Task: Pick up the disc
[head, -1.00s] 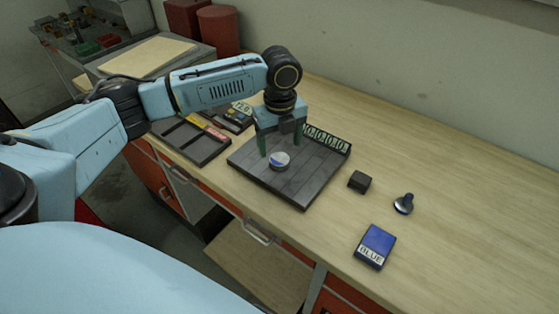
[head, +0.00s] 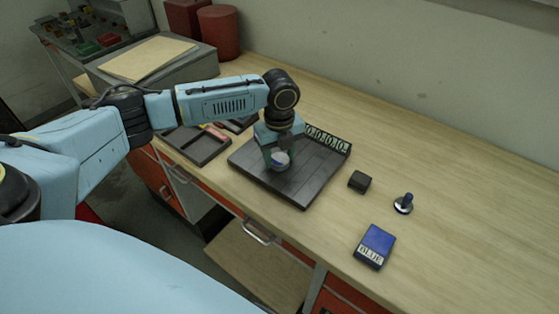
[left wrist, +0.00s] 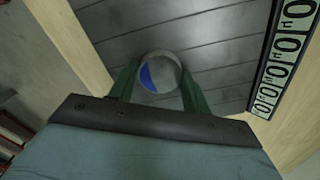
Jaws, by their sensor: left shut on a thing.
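The disc (head: 281,159) is small, round and grey-white with a blue segment. It is at the dark grooved board (head: 304,192) on the bench. My left gripper (head: 279,161) points down over the board, its green fingers shut on the disc. In the left wrist view the disc (left wrist: 159,72) sits between the two fingertips (left wrist: 160,78), one on each side. I cannot tell whether the disc still touches the board. My right gripper is not in view.
A small black block (head: 360,181), a knobbed stamp-like piece (head: 404,204) and a blue box labelled GLUE (head: 375,246) lie right of the board. A dark compartment tray (head: 198,146) lies left.

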